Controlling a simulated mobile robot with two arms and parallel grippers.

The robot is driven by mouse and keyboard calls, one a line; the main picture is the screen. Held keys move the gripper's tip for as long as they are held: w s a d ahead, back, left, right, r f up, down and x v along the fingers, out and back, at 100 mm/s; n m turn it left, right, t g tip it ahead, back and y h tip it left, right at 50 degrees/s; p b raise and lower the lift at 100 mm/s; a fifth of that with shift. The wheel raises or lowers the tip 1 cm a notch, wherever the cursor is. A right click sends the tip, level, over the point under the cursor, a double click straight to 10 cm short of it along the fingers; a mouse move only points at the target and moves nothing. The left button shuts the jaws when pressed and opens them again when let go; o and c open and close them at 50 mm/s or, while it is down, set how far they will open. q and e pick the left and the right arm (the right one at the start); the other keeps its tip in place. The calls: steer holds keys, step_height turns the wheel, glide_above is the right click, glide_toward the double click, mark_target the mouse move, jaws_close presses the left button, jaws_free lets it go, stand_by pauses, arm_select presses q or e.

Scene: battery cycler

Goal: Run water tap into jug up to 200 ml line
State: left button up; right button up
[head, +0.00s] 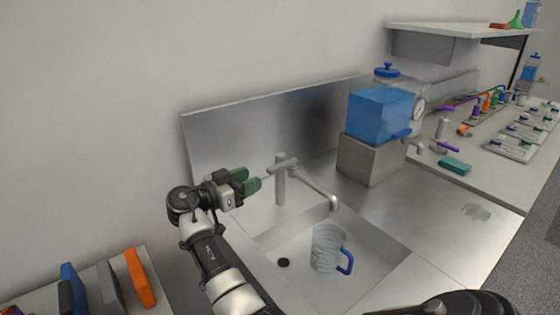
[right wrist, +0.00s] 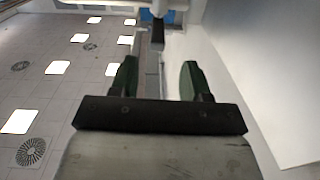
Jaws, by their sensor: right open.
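The metal tap (head: 281,185) stands behind the sink, with its lever on top. Its spout reaches right and ends above a clear jug (head: 325,248) with a blue handle. The jug stands in the sink under the spout. I see no clear water stream, and the jug's level and 200 ml line are too small to read. My right gripper (head: 248,181) has green fingers and is just left of the tap lever, apart from it. In the right wrist view the gripper (right wrist: 158,78) is open, with nothing clearly held. My left gripper is not in view.
A blue-filled container (head: 378,115) sits on a metal block (head: 368,159) right of the tap. The sink (head: 375,252) has a dark drain left of the jug. A bench with bottles and trays is at right; upright coloured folders (head: 139,278) stand at lower left.

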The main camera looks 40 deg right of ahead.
mark_target(278, 165)
steer(key=d, duration=0.1)
steer(key=d+p, duration=0.1)
steer(key=d, duration=0.1)
steer(key=s+d, duration=0.1)
steer(key=shift+d+r+p, duration=0.3)
steer(key=shift+r+p, duration=0.05)
steer(key=shift+p, duration=0.05)
steer(key=d+p, duration=0.1)
steer(key=d, duration=0.2)
steer(key=shift+f, duration=0.2)
steer(key=shift+d, duration=0.7)
steer(key=shift+d+f, duration=0.1)
steer(key=shift+d, duration=0.1)
steer(key=shift+c, duration=1.1)
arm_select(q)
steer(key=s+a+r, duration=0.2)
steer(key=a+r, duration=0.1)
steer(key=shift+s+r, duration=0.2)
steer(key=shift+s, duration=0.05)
arm_select(e)
jaws_close()
